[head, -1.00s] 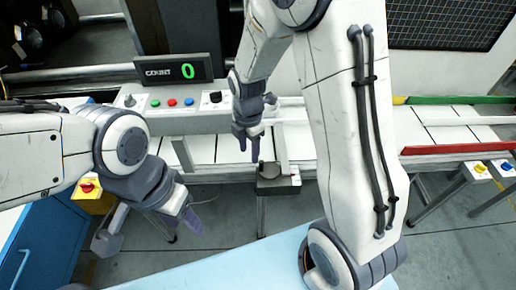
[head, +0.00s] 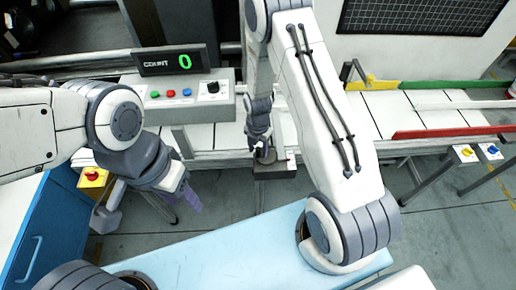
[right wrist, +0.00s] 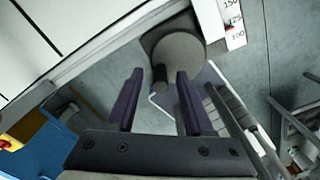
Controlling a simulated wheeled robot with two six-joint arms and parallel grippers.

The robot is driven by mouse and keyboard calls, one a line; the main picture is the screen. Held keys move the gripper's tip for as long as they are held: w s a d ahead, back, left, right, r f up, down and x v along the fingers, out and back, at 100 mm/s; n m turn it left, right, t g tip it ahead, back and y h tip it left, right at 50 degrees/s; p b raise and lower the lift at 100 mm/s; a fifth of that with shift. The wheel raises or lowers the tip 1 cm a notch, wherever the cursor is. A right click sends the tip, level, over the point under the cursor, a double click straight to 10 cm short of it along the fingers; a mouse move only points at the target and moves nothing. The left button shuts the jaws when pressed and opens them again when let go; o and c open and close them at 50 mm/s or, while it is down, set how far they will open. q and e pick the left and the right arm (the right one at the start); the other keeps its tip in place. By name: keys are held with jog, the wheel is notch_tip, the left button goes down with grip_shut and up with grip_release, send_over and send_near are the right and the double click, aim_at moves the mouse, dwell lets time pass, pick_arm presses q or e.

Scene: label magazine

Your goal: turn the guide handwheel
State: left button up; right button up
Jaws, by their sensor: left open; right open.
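The guide handwheel is a dark grey disc (right wrist: 183,48) with a short peg handle (right wrist: 160,78), at the top middle of the right wrist view. In the head view the handwheel (head: 268,156) sits on a small bracket at the conveyor's front edge, partly hidden by my right gripper. My right gripper (head: 257,146) is open over the handwheel. In the right wrist view its dark fingers (right wrist: 157,78) stand apart, with the peg handle appearing between the tips; contact cannot be told. My left gripper (head: 187,194) is open and empty, left of the handwheel, in front of the conveyor.
A scale (right wrist: 232,20) with numbers is beside the handwheel. Behind stands a control panel (head: 190,102) with coloured buttons and a counter display (head: 170,60) reading 0. Green and red rails (head: 450,132) run right. A blue cabinet (head: 45,225) is at left.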

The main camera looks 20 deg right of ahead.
jog(key=shift+f, duration=0.45)
grip_shut()
